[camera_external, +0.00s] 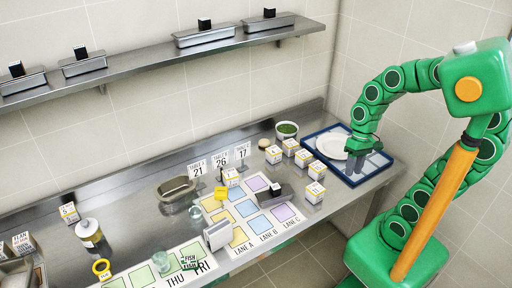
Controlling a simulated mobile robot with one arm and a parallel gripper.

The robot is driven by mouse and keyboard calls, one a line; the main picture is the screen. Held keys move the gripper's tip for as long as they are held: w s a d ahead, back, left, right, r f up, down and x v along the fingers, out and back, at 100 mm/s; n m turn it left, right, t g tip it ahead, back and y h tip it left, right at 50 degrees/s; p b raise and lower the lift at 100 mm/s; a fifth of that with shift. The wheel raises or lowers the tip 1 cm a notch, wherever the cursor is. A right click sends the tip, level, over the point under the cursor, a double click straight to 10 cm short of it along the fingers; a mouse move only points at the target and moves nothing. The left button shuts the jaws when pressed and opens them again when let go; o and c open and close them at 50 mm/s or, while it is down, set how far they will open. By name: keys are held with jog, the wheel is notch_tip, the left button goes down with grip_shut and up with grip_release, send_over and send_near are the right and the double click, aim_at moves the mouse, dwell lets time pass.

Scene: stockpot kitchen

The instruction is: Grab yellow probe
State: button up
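A yellow thing with a round ring-like head (101,268) is at the front left of the steel counter. It looks like the yellow probe, but it is too small to be sure. My gripper (357,170) points down over the blue-rimmed tray at the right end of the counter, beside the white plate. It is far from both yellow things. Its two grey fingers look apart, with nothing visible between them.
The blue tray (386,153) holds a white plate (333,146). Several small labelled boxes (316,193) and a green-filled bowl (287,131) stand nearby. Table number cards (220,159), a metal dish (175,188) and a white-lidded jar (89,231) stand farther left. A shelf (140,61) runs above.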

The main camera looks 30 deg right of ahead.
jog(key=w+a+f+m+y, duration=0.1)
jog(key=w+a+m+y, duration=0.15)
jog(key=w+a, duration=0.4)
jog(key=w+a+f+m+g+y, duration=0.1)
jog(key=w+a+m+y, duration=0.15)
jog(key=a, duration=0.65)
jog(key=w+a+m+y, duration=0.25)
jog(key=w+a, duration=0.25)
jog(key=a, duration=0.3)
jog(key=w+a+f+m+t+y, duration=0.1)
jog(key=w+a+f+m, duration=0.1)
jog(key=w+f+m, duration=0.1)
jog(key=w+a+f+m+t+y, duration=0.1)
jog(key=w+a+f+m, duration=0.2)
jog(key=w+f, duration=0.2)
jog(key=w+a+f+m+y, duration=0.1)
jog(key=w+a+f+m, duration=0.1)
jog(key=w+f+m, duration=0.1)
jog(key=shift+w+a+f+m+t, duration=0.25)
jog(key=shift+w+f+m+t, duration=0.15)
jog(key=shift+f, duration=0.35)
jog(key=shift+x, duration=1.4)
jog(key=a+f, duration=0.2)
jog(key=a, duration=0.1)
jog(key=shift+w+f, duration=0.15)
jog(key=shift+w, duration=0.05)
jog(key=shift+a+f, duration=0.25)
jog(key=shift+a, duration=0.4)
